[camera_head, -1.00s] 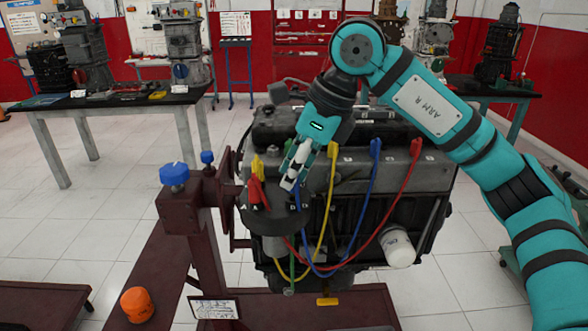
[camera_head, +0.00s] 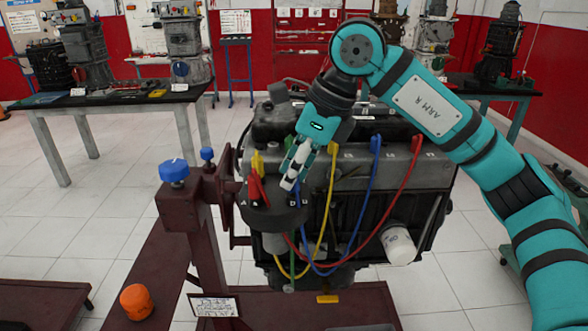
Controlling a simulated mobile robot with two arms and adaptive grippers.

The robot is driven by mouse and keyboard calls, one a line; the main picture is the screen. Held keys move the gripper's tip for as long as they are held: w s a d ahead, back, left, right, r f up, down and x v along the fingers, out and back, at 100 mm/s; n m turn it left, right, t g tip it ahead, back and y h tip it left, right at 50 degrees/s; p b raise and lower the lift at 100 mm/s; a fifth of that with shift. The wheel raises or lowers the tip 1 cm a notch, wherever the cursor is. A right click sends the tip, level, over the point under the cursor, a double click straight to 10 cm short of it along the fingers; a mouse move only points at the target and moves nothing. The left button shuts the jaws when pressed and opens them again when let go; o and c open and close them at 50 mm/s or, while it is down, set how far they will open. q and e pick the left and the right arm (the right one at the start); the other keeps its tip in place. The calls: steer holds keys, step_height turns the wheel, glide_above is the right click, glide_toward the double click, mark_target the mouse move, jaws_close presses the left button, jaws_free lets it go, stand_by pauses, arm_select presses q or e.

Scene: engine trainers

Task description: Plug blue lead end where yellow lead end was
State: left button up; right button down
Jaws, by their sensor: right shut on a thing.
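My right gripper (camera_head: 289,183) is shut at the right side of the dark round cap (camera_head: 268,216), its fingers around the lower end of the blue lead (camera_head: 301,222). The fingers hide that end, so I cannot tell whether it is seated. The blue lead's other end (camera_head: 375,144) stands on the engine's top edge. A yellow lead end (camera_head: 257,163) stands at the back of the cap; the other yellow end (camera_head: 333,149) is on the engine top. A red lead end (camera_head: 256,190) stands at the cap's front left. My left gripper is out of view.
The engine (camera_head: 350,180) sits on a dark red stand (camera_head: 190,215) with blue knobs. The red lead (camera_head: 391,217) and yellow lead (camera_head: 329,200) hang in loops near the blue one. An orange cap (camera_head: 137,302) lies on the stand's base. A white filter (camera_head: 397,246) sticks out low.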

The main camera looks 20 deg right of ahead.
steer(key=shift+f+b, duration=0.35)
steer(key=shift+f, duration=0.15)
stand_by(0.5)
steer(key=c, duration=1.1)
jaws_free()
steer(key=shift+o, duration=0.2)
steer(key=shift+r, duration=0.1)
